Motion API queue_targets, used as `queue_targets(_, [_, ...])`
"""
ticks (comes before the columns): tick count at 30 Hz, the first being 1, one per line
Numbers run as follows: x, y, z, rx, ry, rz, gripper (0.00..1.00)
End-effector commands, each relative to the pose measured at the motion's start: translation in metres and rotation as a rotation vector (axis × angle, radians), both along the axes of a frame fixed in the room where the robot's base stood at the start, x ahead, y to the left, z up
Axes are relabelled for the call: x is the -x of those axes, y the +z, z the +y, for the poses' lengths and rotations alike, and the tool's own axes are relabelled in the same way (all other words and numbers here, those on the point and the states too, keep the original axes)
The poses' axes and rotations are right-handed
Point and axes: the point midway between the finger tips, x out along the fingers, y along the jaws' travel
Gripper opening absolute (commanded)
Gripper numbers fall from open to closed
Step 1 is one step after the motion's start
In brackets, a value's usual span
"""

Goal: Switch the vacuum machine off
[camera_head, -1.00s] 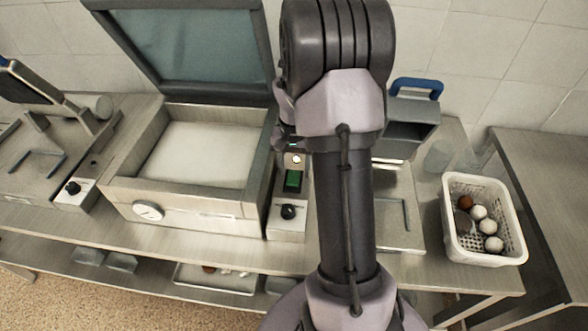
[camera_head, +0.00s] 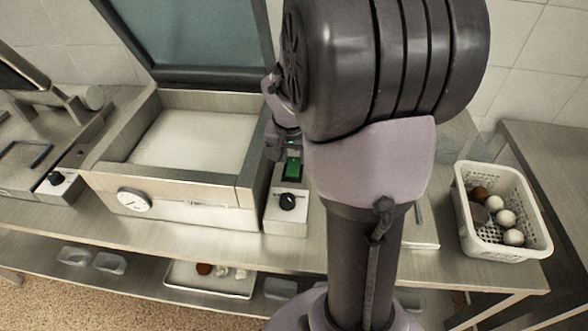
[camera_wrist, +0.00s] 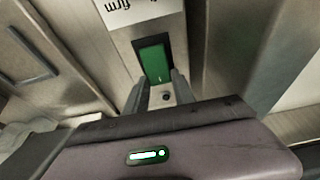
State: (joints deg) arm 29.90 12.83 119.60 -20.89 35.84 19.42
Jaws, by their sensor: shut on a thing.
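The vacuum machine (camera_head: 170,208) stands on the steel table with its glass lid (camera_head: 190,35) raised. Its control strip at the right has a green rocker switch (camera_head: 293,168) and a black knob (camera_head: 288,202). In the wrist view the switch (camera_wrist: 155,58) is near the centre, beyond my fingers. My gripper (camera_wrist: 158,95) has its two grey fingers at either side of the switch's near end and is shut on it; the exact contact is hard to see. My arm hides most of my gripper in the head view.
A white perforated basket (camera_head: 535,247) with several round items stands at the right. Another machine with a black knob (camera_head: 57,179) stands at the left. Trays lie on the shelf below. The raised lid rises close to my arm.

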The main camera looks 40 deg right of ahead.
Motion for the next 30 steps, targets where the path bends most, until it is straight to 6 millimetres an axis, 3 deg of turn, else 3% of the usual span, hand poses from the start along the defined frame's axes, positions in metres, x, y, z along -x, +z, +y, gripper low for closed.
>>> queue_targets(1, [0.001,-0.006,0.001,0.016,0.001,-0.014,0.0])
queue_targets(13, [0.002,0.001,0.002,0.036,-0.001,-0.032,0.0])
queue_targets(14, [0.002,0.001,0.002,0.036,-0.001,-0.032,0.35])
queue_targets(17, [0.002,0.001,0.002,0.036,-0.001,-0.032,0.53])
queue_targets(26, [0.002,0.002,0.002,0.036,0.0,-0.031,0.53])
queue_targets(30, [0.005,0.018,0.005,0.037,0.0,-0.033,0.53])
